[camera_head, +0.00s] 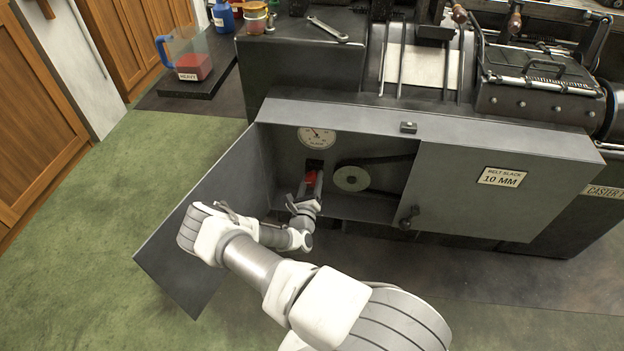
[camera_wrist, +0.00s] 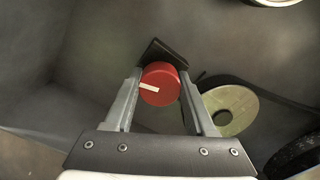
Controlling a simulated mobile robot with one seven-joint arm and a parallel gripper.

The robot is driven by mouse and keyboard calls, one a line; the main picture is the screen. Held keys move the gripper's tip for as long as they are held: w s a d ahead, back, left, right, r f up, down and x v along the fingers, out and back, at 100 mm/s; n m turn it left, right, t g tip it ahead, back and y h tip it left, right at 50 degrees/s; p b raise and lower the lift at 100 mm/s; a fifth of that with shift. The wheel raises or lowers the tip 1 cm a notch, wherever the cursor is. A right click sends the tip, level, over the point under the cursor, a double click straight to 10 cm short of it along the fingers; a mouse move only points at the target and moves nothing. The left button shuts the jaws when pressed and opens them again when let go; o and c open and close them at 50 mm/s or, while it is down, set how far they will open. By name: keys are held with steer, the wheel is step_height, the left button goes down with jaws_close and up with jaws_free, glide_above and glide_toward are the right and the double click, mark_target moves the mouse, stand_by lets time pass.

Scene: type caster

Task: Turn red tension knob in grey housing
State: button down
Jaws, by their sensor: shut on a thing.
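The red tension knob (camera_wrist: 160,84) sits inside the open grey housing (camera_head: 355,118), with a pale pointer mark on its face aimed to the left in the wrist view. It also shows in the head view (camera_head: 311,177), partly covered by my gripper. My gripper (camera_wrist: 160,90) reaches in through the open left side of the housing and is shut on the knob, one finger on each side. A dark square plate shows behind the knob.
A pulley (camera_head: 351,179) with a dark belt is right of the knob. A round gauge (camera_head: 317,137) is above it. The left door (camera_head: 205,220) hangs open beside my arm. The right panel (camera_head: 490,190) bears a "BELT SLACK 10 MM" label (camera_head: 502,177).

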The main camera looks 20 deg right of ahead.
steer(key=n, duration=0.7)
steer(key=shift+s+f, duration=0.1)
steer(key=shift+f, duration=0.05)
stand_by(0.3)
steer(key=shift+c, duration=1.2)
jaws_free()
steer(key=p+v, duration=0.4)
steer(key=v, duration=1.3)
steer(key=shift+a+p, duration=0.2)
steer(key=shift+p, duration=0.15)
steer(key=shift+s, duration=0.1)
